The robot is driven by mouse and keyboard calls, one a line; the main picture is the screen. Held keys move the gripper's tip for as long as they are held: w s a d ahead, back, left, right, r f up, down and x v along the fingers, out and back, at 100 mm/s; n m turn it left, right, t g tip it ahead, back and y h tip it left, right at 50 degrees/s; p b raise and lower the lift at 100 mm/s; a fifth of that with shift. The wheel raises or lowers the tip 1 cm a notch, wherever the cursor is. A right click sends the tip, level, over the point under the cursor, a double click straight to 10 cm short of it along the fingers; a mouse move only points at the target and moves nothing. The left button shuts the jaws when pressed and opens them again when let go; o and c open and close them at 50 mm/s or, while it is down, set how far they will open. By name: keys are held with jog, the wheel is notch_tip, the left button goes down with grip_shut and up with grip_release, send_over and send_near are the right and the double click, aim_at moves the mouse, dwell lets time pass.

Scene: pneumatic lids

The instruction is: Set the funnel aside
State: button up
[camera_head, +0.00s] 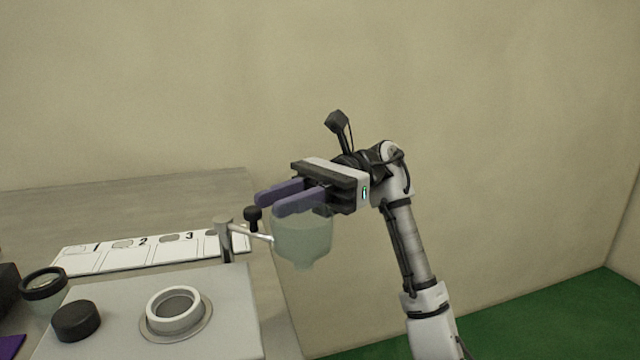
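The funnel (303,241) is a pale green, see-through bowl with a short spout pointing down. It is upright, off the right side of the bench. A light metal arm from a post (227,240) reaches to its left side; I cannot tell if they are joined. My gripper (272,203) is directly above the funnel, its two purple fingers pointing left with a visible gap. I see nothing held between them. The front finger hides the funnel's top rim, so contact is unclear. A black knob (252,216) shows just below the fingertips.
A grey box top (220,300) carries a ringed round opening (175,310) and a black cap (76,320). A dark-rimmed jar (44,288) stands at left. A white numbered strip (120,259) lies behind on the bench (120,205). Green floor (560,315) is clear at right.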

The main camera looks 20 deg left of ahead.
jog(key=v, duration=0.9)
jog(key=shift+p, duration=0.35)
